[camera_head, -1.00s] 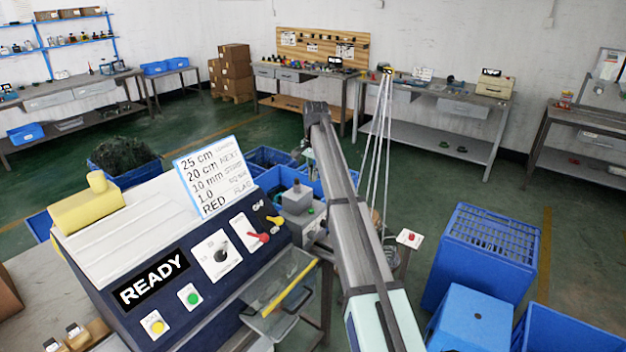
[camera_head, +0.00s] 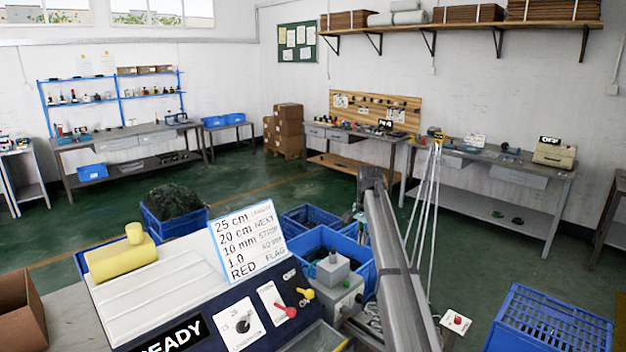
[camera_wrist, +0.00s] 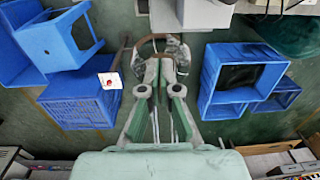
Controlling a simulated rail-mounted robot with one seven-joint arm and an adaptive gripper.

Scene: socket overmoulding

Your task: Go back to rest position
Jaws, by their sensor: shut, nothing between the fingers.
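My gripper (camera_wrist: 160,70) shows in the wrist view with its two fingers together over the green floor. Nothing is held between them. In the head view my arm reaches up from the lower right, beside the machine, and the gripper's fingers are not clearly seen there. The machine panel (camera_head: 215,325) shows a partly cut-off READY display, and a sign (camera_head: 245,240) with handwritten lines stands on top of it.
Blue crates (camera_head: 314,250) stand behind the machine, close to my arm. A slatted blue crate (camera_head: 550,320) is at the lower right. A red button box (camera_head: 456,321) stands right of my arm. Workbenches (camera_head: 490,170) line the walls; green floor lies open between.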

